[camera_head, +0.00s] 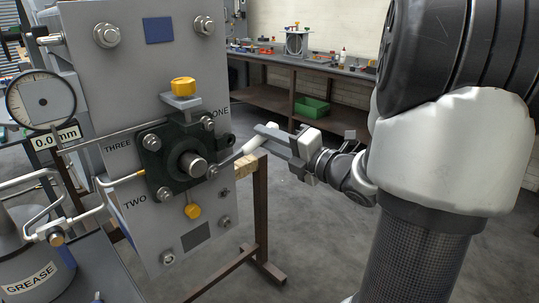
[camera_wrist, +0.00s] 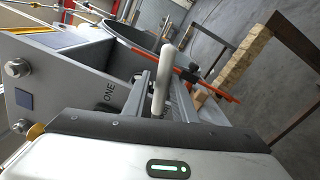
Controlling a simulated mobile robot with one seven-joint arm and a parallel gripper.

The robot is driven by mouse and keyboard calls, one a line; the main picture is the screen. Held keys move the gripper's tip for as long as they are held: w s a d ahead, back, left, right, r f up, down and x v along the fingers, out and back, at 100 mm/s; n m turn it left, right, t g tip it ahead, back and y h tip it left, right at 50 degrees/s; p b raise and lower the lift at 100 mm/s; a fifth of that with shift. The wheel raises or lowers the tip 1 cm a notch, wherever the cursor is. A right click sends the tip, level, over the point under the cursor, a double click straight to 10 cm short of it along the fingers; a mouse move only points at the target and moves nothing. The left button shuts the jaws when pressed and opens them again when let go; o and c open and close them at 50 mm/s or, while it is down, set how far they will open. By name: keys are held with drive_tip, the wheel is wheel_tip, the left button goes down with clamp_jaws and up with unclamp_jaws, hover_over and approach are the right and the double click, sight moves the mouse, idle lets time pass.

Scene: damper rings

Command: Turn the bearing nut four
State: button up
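A dark bearing housing (camera_head: 181,157) with a round shaft end is bolted to a grey plate (camera_head: 110,75). Labels ONE, TWO and THREE show beside its nuts; no FOUR label is readable. A lever with a white handle (camera_head: 262,138) slants up and right from the housing's lower right nut (camera_head: 211,172). My gripper (camera_head: 275,143) is at this handle, right of the plate. In the wrist view, the white handle (camera_wrist: 168,65) stands between the two fingers of my gripper (camera_wrist: 160,92). I cannot tell whether the fingers press on it.
A dial gauge (camera_head: 41,100) reading 0.0 mm and a grease can (camera_head: 32,262) stand at the left. Yellow knobs (camera_head: 183,87) stick out above and below the housing. A brown stand (camera_head: 260,215) is just right of the plate. A workbench (camera_head: 300,62) is far behind.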

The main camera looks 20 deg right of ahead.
drive_tip(key=shift+a+r+n, duration=0.15)
drive_tip(key=shift+r+n, duration=0.15)
drive_tip(key=shift+r, duration=0.1)
drive_tip(key=shift+s+a+r+n+b, duration=0.15)
drive_tip(key=shift+a+r+n, duration=0.2)
drive_tip(key=shift+r+n, duration=0.25)
drive_tip(key=shift+s+a+r+n+b, duration=0.1)
drive_tip(key=shift+a+r+n+b, duration=0.1)
drive_tip(key=shift+a+r+n, duration=0.3)
drive_tip(key=shift+s+a+r+n+b, duration=0.15)
drive_tip(key=shift+a+r+n, duration=0.05)
drive_tip(key=shift+r+n, duration=0.45)
drive_tip(key=shift+s+a+r+n, duration=0.2)
drive_tip(key=shift+r+n, duration=0.05)
drive_tip(key=shift+r, duration=0.05)
